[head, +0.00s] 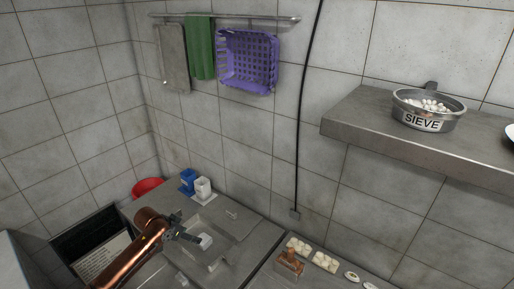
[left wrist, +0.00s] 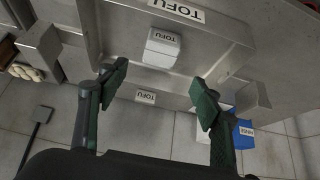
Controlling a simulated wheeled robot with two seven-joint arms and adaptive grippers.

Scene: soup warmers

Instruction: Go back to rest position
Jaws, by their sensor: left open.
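My left gripper (head: 186,230) reaches in from the lower left in the head view, above the metal counter. In the left wrist view my left gripper (left wrist: 160,88) has its two green-padded fingers spread wide with nothing between them. A white block labelled TOFU (left wrist: 162,47) sits in a shallow metal basin (left wrist: 215,55), beyond the fingertips and apart from them. The white block also shows in the head view (head: 206,241), just right of the gripper. My right gripper is in neither view.
A blue container (head: 188,180), a white container (head: 203,188) and a red bowl (head: 147,187) stand at the back. A metal shelf (head: 350,118) holds a SIEVE bowl (head: 424,119). A purple basket (head: 248,62) hangs on the wall. White pieces lie on the right counter.

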